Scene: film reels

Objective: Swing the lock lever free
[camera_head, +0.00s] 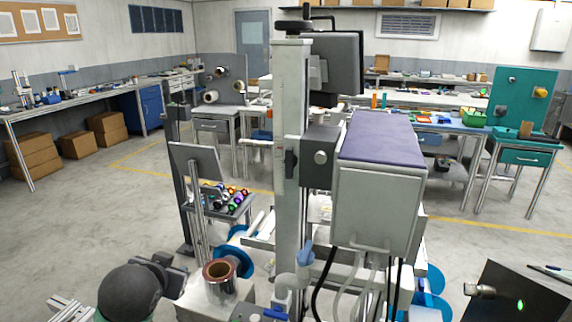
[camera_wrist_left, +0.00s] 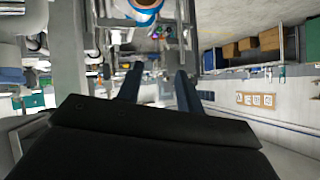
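A machine with a tall light-grey column (camera_head: 292,140) stands in front of me. A blue-handled lever (camera_head: 305,254) on a pale curved pipe sits low by the column. I cannot tell for sure whether it is the lock lever. A second blue handle (camera_head: 275,314) shows at the bottom edge. My left gripper (camera_head: 172,272) is at the lower left, beside a copper-coloured roll (camera_head: 220,270) and left of the blue-handled lever, apart from it. In the left wrist view my left gripper (camera_wrist_left: 157,88) has its two dark fingers spread with nothing held between them. My right gripper is not in view.
Cables hang below the box. A tray of coloured spools (camera_head: 226,200) stands behind. A dark panel (camera_head: 515,295) is at lower right. Open floor lies to the left.

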